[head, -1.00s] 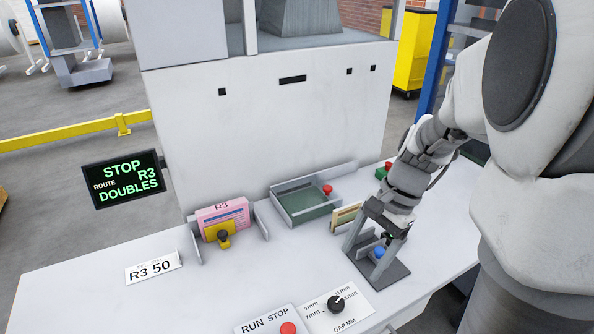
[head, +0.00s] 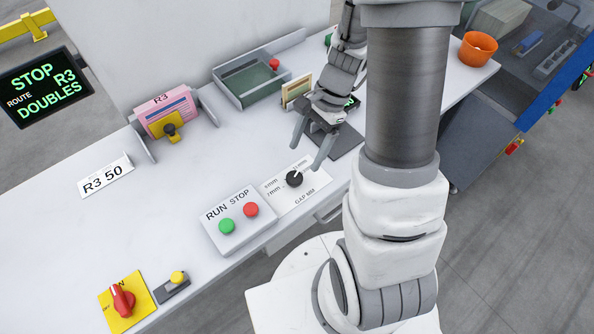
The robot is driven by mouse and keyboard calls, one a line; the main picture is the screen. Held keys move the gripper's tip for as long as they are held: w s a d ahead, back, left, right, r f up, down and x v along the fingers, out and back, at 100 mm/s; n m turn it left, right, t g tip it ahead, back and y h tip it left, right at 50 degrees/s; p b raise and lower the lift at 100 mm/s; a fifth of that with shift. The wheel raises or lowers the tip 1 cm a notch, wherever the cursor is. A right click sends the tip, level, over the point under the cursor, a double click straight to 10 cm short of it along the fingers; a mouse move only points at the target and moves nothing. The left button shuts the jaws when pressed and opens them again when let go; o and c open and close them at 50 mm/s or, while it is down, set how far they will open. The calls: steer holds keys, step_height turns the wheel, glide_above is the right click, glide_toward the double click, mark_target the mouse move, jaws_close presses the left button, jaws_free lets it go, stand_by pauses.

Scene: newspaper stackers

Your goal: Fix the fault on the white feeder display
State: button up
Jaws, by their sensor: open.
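A black display (head: 45,88) at the left reads STOP, ROUTE R3, DOUBLES in green. A white GAP MM panel (head: 310,193) lies on the white bench with a black dial (head: 294,179); its pointer aims up and right, and its mm marks are partly hidden or too small to read. My gripper (head: 304,159) is open and empty, fingers pointing down just beyond the dial. The right fingertip overlaps the panel's edge in the picture; I cannot tell whether it touches. A RUN STOP box (head: 238,205) has a green button (head: 227,226) and a red button (head: 251,209).
Pink R3 papers (head: 166,112) stand in a holder with a yellow clamp (head: 172,132). A green tray (head: 252,82) and a dark plate (head: 345,142) lie near my arm. A red rotary switch (head: 122,299) is front left. An R3 50 card (head: 104,177) lies left; the bench between is clear.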

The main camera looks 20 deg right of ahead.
mark_target(295, 177)
steer(key=b+x, duration=0.1)
steer(key=x, duration=0.6)
steer(key=shift+f, duration=0.2)
jaws_close()
